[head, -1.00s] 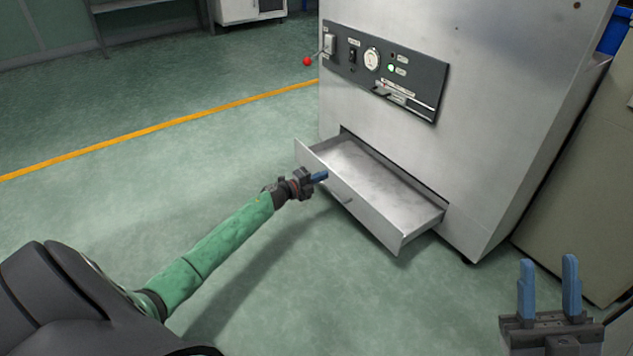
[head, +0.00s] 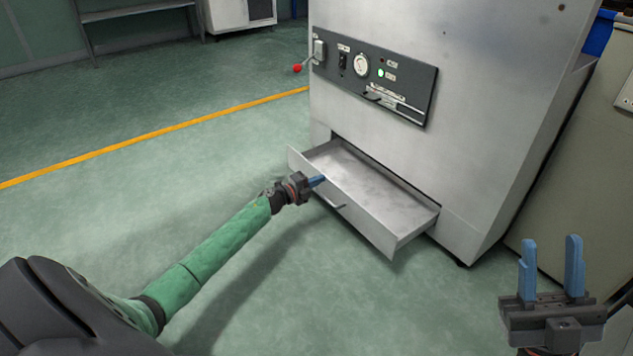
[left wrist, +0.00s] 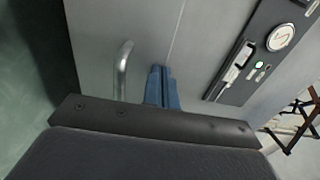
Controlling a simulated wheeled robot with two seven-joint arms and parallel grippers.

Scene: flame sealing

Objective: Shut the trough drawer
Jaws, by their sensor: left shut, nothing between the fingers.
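The trough drawer (head: 372,222) is a shallow, empty metal tray standing open at the bottom of the grey machine. Its front panel has a small bar handle (head: 334,203), which also shows in the left wrist view (left wrist: 122,70). My left gripper (head: 317,181) is shut and empty, its blue fingertips at the upper left part of the drawer front, left of the handle in the head view. In the left wrist view the closed fingers (left wrist: 161,88) point at the panel beside the handle; I cannot tell if they touch it. My right gripper (head: 550,268) is open and empty at the lower right.
The machine (head: 440,60) carries a dark control panel (head: 375,80) with a gauge, a green light and a red-knobbed lever (head: 298,68). The green floor left of the drawer is clear. A beige cabinet (head: 590,170) stands at the right.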

